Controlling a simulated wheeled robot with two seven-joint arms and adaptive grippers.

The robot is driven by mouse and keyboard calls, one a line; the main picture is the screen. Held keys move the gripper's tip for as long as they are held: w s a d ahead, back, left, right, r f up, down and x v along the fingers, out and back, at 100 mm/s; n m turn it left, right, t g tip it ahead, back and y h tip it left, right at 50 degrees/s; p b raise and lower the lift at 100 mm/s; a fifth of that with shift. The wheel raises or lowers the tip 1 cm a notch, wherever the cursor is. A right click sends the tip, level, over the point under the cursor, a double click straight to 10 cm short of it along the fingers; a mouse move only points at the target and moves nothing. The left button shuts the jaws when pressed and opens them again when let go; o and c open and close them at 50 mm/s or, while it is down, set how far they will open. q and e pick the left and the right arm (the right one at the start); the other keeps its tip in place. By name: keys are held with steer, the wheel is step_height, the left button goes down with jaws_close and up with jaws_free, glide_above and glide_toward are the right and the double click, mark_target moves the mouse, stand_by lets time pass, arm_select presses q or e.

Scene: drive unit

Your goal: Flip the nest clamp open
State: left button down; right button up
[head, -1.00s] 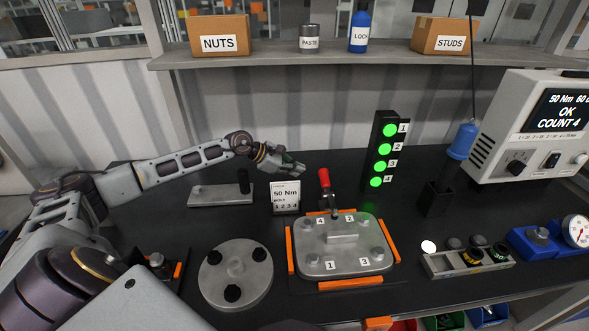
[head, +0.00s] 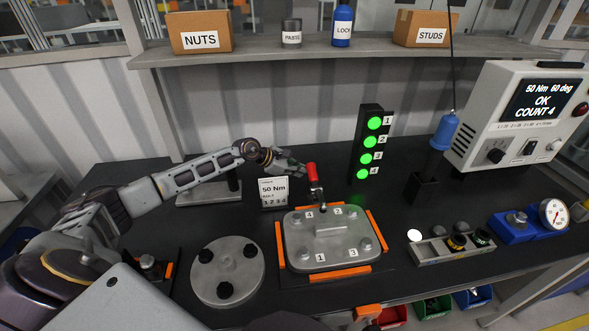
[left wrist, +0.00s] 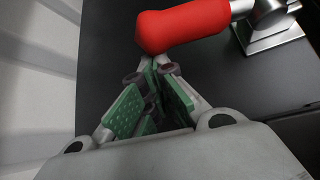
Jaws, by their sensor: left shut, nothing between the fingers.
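The nest clamp has a red handle (head: 312,173) on a metal base at the back edge of the nest. The grey cover plate (head: 300,262) with numbered corners 1 to 4 lies in the nest between orange strips. My left gripper (head: 299,172) is shut and empty, just left of the red handle. In the left wrist view the handle (left wrist: 182,26) lies just beyond the closed green-padded fingers (left wrist: 158,72); I cannot tell whether they touch. The clamp's metal base (left wrist: 268,32) shows there too. My right gripper is not in view.
The stack light (head: 370,148) with green lamps stands right of the clamp. A round fixture (head: 228,270) lies left of the nest.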

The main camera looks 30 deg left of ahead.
arm_select(q)
steer(key=shift+w+d+f, duration=0.25)
steer(key=shift+w+f, duration=0.05)
steer(key=shift+f, duration=0.05)
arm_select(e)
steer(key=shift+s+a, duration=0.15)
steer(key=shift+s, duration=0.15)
arm_select(q)
steer(key=shift+w, duration=0.1)
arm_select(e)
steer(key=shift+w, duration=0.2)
